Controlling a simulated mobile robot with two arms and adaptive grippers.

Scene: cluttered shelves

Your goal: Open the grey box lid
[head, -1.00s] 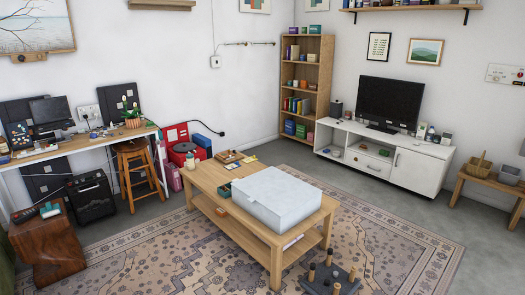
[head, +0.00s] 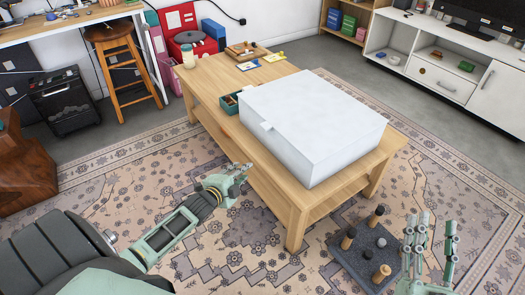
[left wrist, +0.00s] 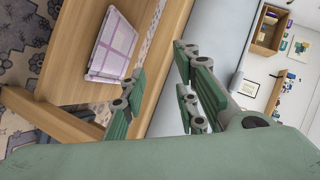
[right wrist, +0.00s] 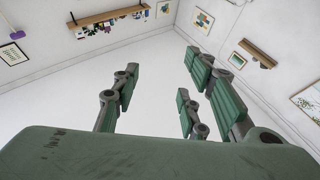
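The grey box (head: 310,125) sits on the wooden coffee table (head: 215,75) with its lid shut. Part of a pale grey surface, likely the box, shows in the left wrist view (left wrist: 222,35). My left gripper (head: 242,168) is open and empty, beside the table's long edge, below and left of the box and apart from it. My right gripper (head: 432,235) is raised with its fingers pointing up, open and empty, to the right of the table.
A small green tray (head: 229,103), a wooden tray (head: 246,50) and a jar (head: 188,57) stand on the table's far part. A dark peg board (head: 365,258) lies on the rug near my right gripper. A stool (head: 122,60) stands at the left.

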